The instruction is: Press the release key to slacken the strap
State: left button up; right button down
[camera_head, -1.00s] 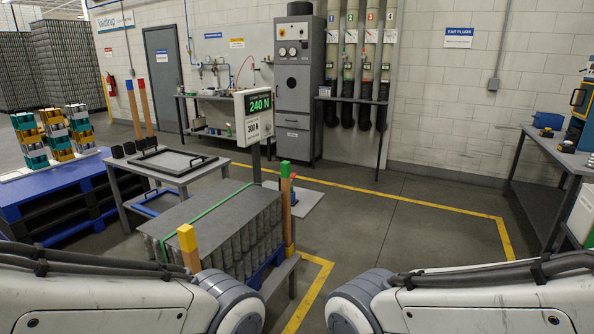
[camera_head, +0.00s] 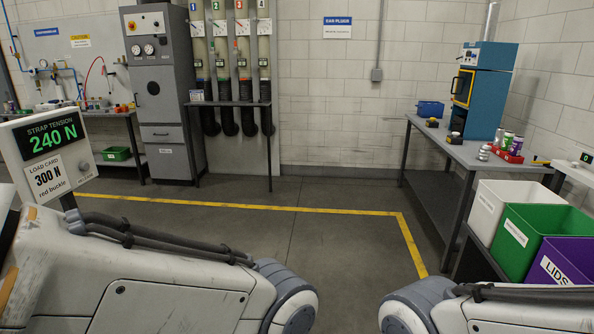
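The strap tension display (camera_head: 60,148) stands at the left edge, partly behind my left arm. Its screen (camera_head: 51,136) reads "STRAP TENSION 240 N" in green. Below it a load card (camera_head: 55,178) reads "300 N red buckle". A small round key (camera_head: 84,167) sits on the panel's lower right, above a tiny label that seems to read "RELEASE". The strap and the stack it binds are out of view. My two arms show along the bottom, but both grippers are outside the picture, so nothing of them can be told.
A grey bench (camera_head: 449,147) at right carries a blue machine (camera_head: 485,92), a blue box, small yellow-black tools and cans. White (camera_head: 487,208), green (camera_head: 518,245) and purple (camera_head: 548,272) bins stand at lower right. The middle floor inside the yellow line is clear.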

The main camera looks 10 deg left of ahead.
aim_at(83, 166)
jog(key=u, duration=0.3)
jog(key=i, duration=1.5)
jog(key=u, duration=1.2)
jog(key=i, duration=0.75)
jog(key=u, duration=0.45)
